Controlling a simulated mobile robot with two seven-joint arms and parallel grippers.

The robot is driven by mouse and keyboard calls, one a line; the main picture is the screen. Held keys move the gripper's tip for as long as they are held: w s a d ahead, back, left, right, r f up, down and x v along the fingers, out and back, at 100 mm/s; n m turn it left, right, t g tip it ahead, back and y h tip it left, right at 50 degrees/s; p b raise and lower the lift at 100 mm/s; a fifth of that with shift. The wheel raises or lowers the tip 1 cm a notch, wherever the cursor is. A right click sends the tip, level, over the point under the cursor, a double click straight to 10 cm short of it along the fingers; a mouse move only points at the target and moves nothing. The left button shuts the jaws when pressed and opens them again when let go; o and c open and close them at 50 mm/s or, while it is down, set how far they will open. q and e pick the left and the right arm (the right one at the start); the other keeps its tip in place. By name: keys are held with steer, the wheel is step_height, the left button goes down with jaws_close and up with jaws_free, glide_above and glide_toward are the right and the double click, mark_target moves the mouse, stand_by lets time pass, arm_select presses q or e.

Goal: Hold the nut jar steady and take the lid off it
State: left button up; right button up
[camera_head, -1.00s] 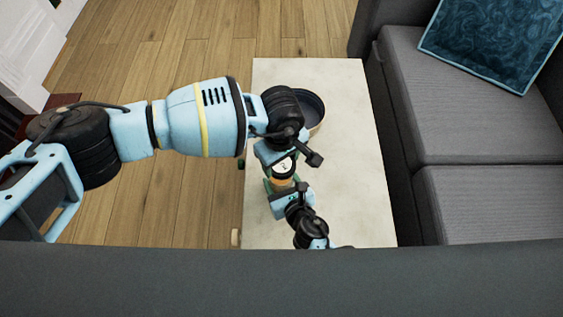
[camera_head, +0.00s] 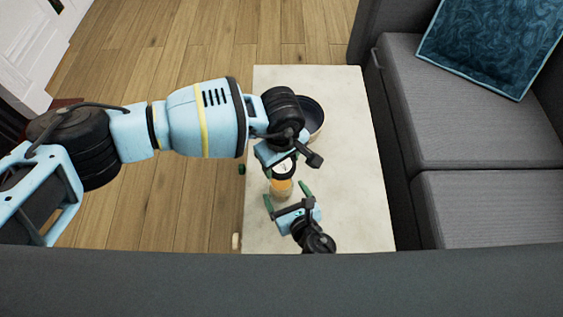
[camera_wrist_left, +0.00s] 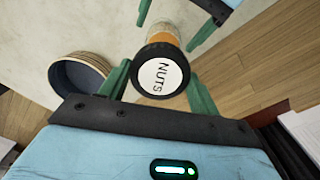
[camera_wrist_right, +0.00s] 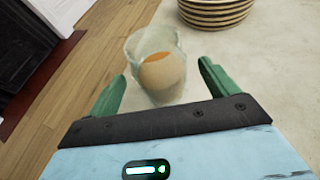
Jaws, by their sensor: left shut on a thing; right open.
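My left gripper (camera_head: 282,164) is shut on the jar's round lid (camera_wrist_left: 160,77), which has a black rim and a white top reading NUTS. The lid also shows in the head view (camera_head: 286,168). The nut jar (camera_head: 281,189), clear glass with orange-brown contents, stands on the table below the lid. In the right wrist view the jar (camera_wrist_right: 160,70) shows a bare glass top with no lid on it. My right gripper (camera_head: 286,194) is open, low at the jar's near side. Its fingers show apart from the glass in the left wrist view.
A dark-lined bowl (camera_head: 312,120) with a ribbed wooden outside stands behind the jar on the pale table (camera_head: 345,190). The table's right side is clear. A grey sofa (camera_head: 470,130) stands to the right. A dark grey backrest (camera_head: 280,285) crosses the near edge.

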arm_select(q)
steer(key=r, duration=0.1)
steer(key=r+p, duration=0.1)
steer(key=shift+w+r+p, duration=0.25)
steer(key=shift+r+p, duration=0.05)
steer(key=shift+r, duration=0.1)
arm_select(e)
steer(key=v, duration=0.8)
steer(key=shift+s+d+r, duration=0.1)
